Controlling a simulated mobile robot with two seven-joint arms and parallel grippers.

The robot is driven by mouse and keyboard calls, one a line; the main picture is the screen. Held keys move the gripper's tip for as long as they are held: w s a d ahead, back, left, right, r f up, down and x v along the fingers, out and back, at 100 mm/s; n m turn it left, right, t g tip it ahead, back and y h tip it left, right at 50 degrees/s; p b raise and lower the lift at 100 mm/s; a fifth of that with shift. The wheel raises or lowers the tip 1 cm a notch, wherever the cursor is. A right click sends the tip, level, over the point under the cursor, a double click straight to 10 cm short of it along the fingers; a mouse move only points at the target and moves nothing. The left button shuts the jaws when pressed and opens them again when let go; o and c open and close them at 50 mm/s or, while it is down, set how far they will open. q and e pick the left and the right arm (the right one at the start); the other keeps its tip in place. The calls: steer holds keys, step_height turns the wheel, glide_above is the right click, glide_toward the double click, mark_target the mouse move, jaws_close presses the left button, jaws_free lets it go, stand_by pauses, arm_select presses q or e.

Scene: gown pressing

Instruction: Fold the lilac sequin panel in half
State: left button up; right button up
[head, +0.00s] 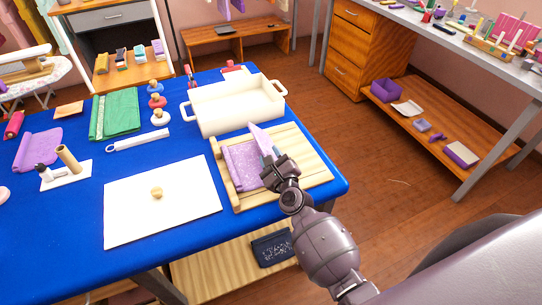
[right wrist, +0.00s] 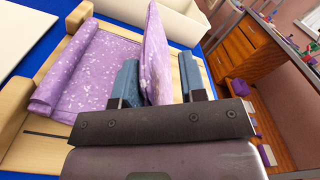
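The lilac sequin panel (head: 241,167) lies on a pale wooden board (head: 313,164). Its left part is flat with a rolled or raised left edge, and its right flap (head: 262,137) stands up steeply. In the right wrist view the flat part (right wrist: 95,65) is at left and the raised flap (right wrist: 156,45) rises between the blue-grey fingers. The flap's lower end is hidden by the gripper. My left gripper is not in view.
A cream tray (head: 232,121) stands just behind the board. A white sheet (head: 122,208) with a small wooden knob (head: 157,193) lies to the left. Green cloth (head: 116,114), stamps and other items occupy the blue table's (head: 80,225) left side.

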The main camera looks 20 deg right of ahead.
steer(key=s, duration=1)
steer(key=shift+s+b, duration=0.2)
steer(key=shift+b, duration=0.15)
steer(key=s+d+f+n+g, duration=0.3)
steer(key=s+n, duration=0.5)
steer(key=n, duration=0.7)
steer(key=s+d+f+n+g, duration=0.3)
steer(key=s+f+n, duration=0.3)
steer(key=n, duration=0.9)
steer(key=shift+s+d, duration=0.2)
steer(key=shift+s, duration=0.75)
